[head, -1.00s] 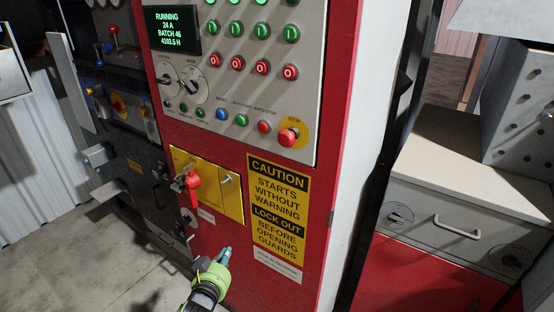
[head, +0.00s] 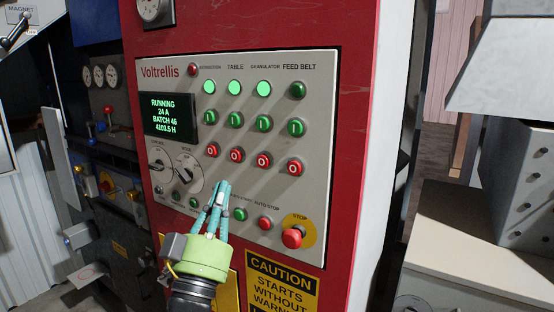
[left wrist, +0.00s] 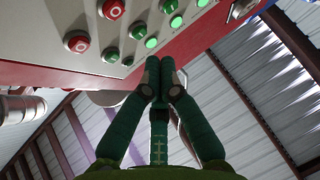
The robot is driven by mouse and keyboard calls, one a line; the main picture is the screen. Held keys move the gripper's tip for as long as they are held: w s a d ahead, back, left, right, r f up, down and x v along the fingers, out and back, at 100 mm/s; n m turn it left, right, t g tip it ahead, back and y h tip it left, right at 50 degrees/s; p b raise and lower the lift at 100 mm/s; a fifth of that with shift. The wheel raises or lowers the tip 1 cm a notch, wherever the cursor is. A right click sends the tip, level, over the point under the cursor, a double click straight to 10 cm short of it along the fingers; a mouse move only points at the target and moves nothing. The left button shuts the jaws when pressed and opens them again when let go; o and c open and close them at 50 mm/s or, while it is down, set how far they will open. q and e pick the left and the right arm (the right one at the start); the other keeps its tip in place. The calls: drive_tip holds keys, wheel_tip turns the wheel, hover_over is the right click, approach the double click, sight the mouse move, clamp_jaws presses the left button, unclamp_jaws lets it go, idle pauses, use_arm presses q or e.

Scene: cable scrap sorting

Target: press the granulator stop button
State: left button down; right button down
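The red granulator stop button (head: 264,161), marked O, is third in the row of red buttons on the grey panel (head: 325,120). Above it in the granulator column are a green start button (head: 265,124) and a lit green lamp (head: 264,88). My left gripper (head: 223,184) has its fingers together and empty, in front of the panel, below and left of that button, apart from it in the picture. In the left wrist view the fingertips (left wrist: 160,66) meet below the panel's buttons. My right gripper is not in view.
Other red stop buttons flank it, including the feed belt one (head: 295,167). A red mushroom stop (head: 292,238) on a yellow disc sits lower right. The display (head: 169,115) reads RUNNING, 24 A. The feed belt lamp (head: 297,90) is dark. A beige cabinet (head: 470,240) stands at right.

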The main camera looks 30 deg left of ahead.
sight(264, 161)
use_arm(q)
drive_tip(key=shift+s+d+r+t, duration=0.1)
drive_tip(key=shift+s+r+t, duration=0.15)
drive_tip(key=shift+r, duration=0.3)
drive_tip(key=shift+s+d+r+t, duration=0.1)
drive_tip(key=shift+s+r+t, duration=0.05)
drive_tip(key=shift+s+r, duration=0.3)
drive_tip(key=shift+w, duration=0.2)
drive_tip(key=shift+w+d+b, duration=0.2)
drive_tip(key=shift+w+b, duration=0.3)
drive_tip(key=shift+w, duration=1.7)
drive_tip(key=shift+w+d+b, duration=0.2)
drive_tip(key=shift+w+b, duration=0.25)
drive_tip(key=shift+w, duration=1.7)
drive_tip(key=shift+w, duration=0.4)
